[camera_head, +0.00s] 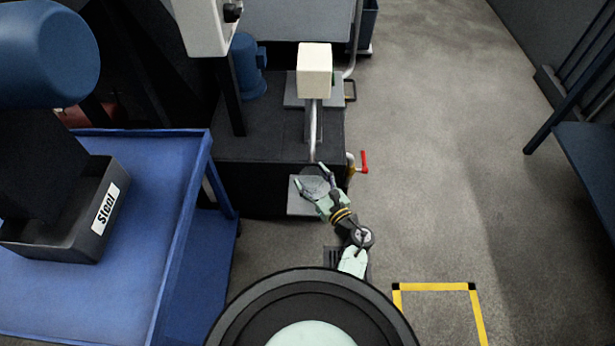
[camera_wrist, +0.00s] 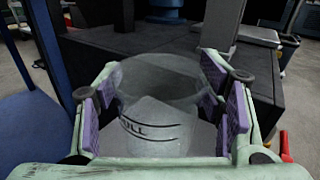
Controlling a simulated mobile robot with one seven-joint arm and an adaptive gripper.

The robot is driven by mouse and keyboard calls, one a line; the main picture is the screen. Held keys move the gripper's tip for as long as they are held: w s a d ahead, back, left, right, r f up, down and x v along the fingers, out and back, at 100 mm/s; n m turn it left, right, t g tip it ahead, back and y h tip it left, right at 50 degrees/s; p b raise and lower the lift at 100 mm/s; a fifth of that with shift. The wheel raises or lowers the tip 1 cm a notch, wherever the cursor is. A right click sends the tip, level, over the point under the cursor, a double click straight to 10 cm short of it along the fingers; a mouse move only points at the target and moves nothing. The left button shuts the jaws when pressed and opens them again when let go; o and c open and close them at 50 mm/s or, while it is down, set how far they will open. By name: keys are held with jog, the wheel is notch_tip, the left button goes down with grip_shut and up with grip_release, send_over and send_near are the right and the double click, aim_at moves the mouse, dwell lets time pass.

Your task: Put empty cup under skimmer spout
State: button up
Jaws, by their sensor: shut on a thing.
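A clear cup (camera_wrist: 160,105) with dark level lines and lettering ending in "ULL" stands between the purple pads of my gripper (camera_wrist: 162,112). My gripper (camera_head: 309,174) is shut on the cup, and no liquid shows inside. In the head view the cup (camera_head: 314,186) is faint, upright as far as I can tell. The skimmer is a cream box (camera_head: 314,72) with a pale pipe, its spout (camera_head: 312,140), running down toward the cup. The cup appears over or on a grey plate (camera_head: 300,208); whether it touches the plate is unclear.
A black tank (camera_head: 260,150) stands behind the cup, with a red-handled valve (camera_head: 364,162) to its right. A blue cart (camera_head: 150,250) with a bin labelled "Steel" (camera_head: 85,228) is at left. Open floor (camera_head: 430,200) lies at right.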

jog(key=shift+f, duration=0.6)
jog(key=shift+w, duration=0.1)
jog(key=shift+r, duration=0.15)
jog(key=shift+f+b, duration=0.3)
jog(key=shift+b, duration=0.05)
jog(key=o, duration=1.1)
jog(key=shift+r, duration=0.1)
